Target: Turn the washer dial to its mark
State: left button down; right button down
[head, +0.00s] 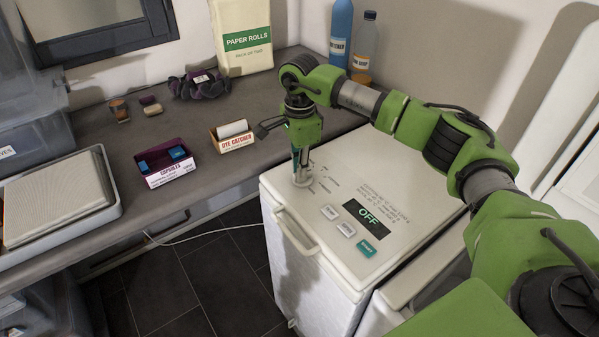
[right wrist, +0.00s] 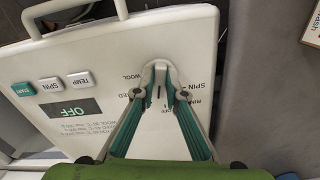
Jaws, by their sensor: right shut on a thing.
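The washer (head: 318,240) is a white toploader with a dial, buttons and a display reading OFF on its top panel. My right gripper (head: 301,168) points down at the panel's left side and is shut on the pale washer dial (head: 302,180). In the right wrist view the gripper's two green-lined fingers (right wrist: 157,92) hold the dial (right wrist: 159,72) from both sides. Printed labels around it include WOOL and SPIN; others are partly covered. I cannot tell exactly where the dial points. My left gripper is not in view.
Buttons (head: 347,229) and the display (head: 368,215) lie right of the dial. The counter (head: 110,180) on the left holds a capsules box (head: 165,163), a dye catcher box (head: 232,137) and a scrunchie (head: 199,84). Two bottles (head: 341,32) (head: 364,46) stand behind the washer.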

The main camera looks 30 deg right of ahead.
jog(key=shift+n+b, duration=0.35)
jog(key=shift+n, duration=0.75)
jog(key=shift+s, duration=0.1)
jog(key=c, duration=2.1)
grip_release()
jog(key=shift+r, duration=0.1)
notch_tip(320, 180, up, 12)
jog(key=shift+f, duration=0.1)
